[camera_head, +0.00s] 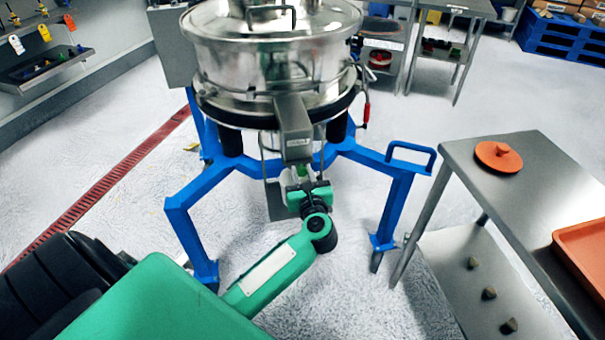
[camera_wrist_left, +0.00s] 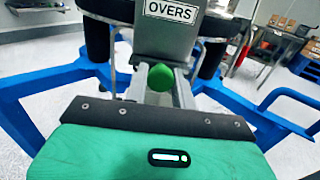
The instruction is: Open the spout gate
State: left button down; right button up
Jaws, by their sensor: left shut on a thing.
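The sifter's grey discharge spout (camera_head: 293,128) slopes down from the front of the round steel sifter (camera_head: 270,55). In the left wrist view the spout (camera_wrist_left: 168,35) carries a label reading "OVERS". A round green knob (camera_wrist_left: 161,77) sits below the spout mouth. My left gripper (camera_head: 301,174) is under the spout in the head view. In the left wrist view its two grey fingers (camera_wrist_left: 165,88) are on either side of the knob, shut on it. The gate plate itself is not clearly visible. My right gripper is not in view.
The blue sifter frame (camera_head: 187,193) has legs on both sides of my left arm. A steel table (camera_head: 530,165) at right holds an orange lid (camera_head: 499,157) and an orange tray (camera_head: 585,250). Small lumps lie on its lower shelf. Floor is clear between frame and table.

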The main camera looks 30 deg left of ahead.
pick_arm(q)
jog(key=v, duration=0.5)
jog(key=shift+s, duration=0.1)
jog(key=shift+s+d, duration=0.25)
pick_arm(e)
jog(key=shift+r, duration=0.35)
pick_arm(q)
jog(key=c, duration=1.1)
grip_release()
jog(key=shift+c, duration=0.2)
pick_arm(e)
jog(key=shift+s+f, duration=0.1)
pick_arm(q)
jog(key=b+v, duration=0.1)
jog(key=v, duration=1.2)
jog(key=shift+s+d+b, duration=0.3)
jog(key=shift+b, duration=0.1)
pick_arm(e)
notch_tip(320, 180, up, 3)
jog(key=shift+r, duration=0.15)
